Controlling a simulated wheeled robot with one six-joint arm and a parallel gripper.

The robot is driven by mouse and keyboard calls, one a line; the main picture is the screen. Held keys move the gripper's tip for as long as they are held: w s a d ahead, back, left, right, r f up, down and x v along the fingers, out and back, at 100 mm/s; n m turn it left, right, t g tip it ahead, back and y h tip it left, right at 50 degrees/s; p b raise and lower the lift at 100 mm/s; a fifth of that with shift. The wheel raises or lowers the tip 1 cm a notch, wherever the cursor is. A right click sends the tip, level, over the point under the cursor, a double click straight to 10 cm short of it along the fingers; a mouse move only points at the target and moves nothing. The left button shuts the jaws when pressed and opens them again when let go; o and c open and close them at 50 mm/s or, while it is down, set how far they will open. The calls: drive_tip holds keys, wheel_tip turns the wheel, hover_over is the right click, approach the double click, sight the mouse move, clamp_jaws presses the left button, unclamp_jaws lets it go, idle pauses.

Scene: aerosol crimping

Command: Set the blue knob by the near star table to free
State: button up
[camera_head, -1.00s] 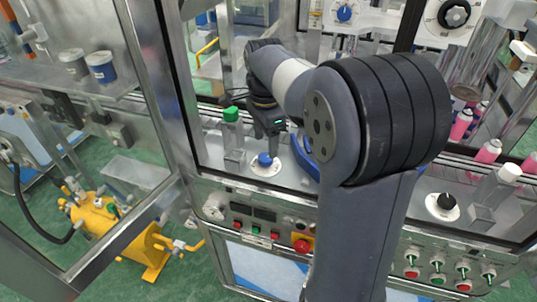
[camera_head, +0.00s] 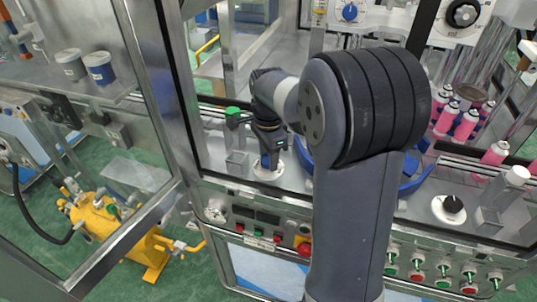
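The blue knob (camera_head: 265,160) stands on a round white dial plate (camera_head: 267,174) on the machine deck, left of my arm. My gripper (camera_head: 269,155) points down at it, with its fingers at the knob and hiding most of it. I cannot tell whether the fingers are closed on it or just around it. The knob's pointer and the dial marks cannot be read. Blue curved parts, apparently the near star table (camera_head: 415,183), show on both sides of my arm, which hides the middle.
A green-capped post (camera_head: 233,112) stands close left of my gripper. A black knob (camera_head: 452,204) and a white-capped post (camera_head: 516,176) are at right. Pink cans (camera_head: 465,125) stand behind. A front panel with a red button (camera_head: 304,249) lies below. A metal frame post stands left.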

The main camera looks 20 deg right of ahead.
drive_tip(key=c, duration=0.6)
drive_tip(key=shift+n, duration=0.3)
drive_tip(key=n+p, duration=0.1)
drive_tip(key=n, duration=0.1)
drive_tip(key=shift+r+n, duration=0.1)
drive_tip(key=shift+n, duration=0.3)
drive_tip(key=n+p, duration=0.1)
drive_tip(key=n, duration=0.3)
drive_tip(key=shift+n, duration=0.3)
drive_tip(key=n+p, duration=0.1)
drive_tip(key=n, duration=0.4)
drive_tip(key=shift+n, duration=2.5)
drive_tip(key=o, duration=1)
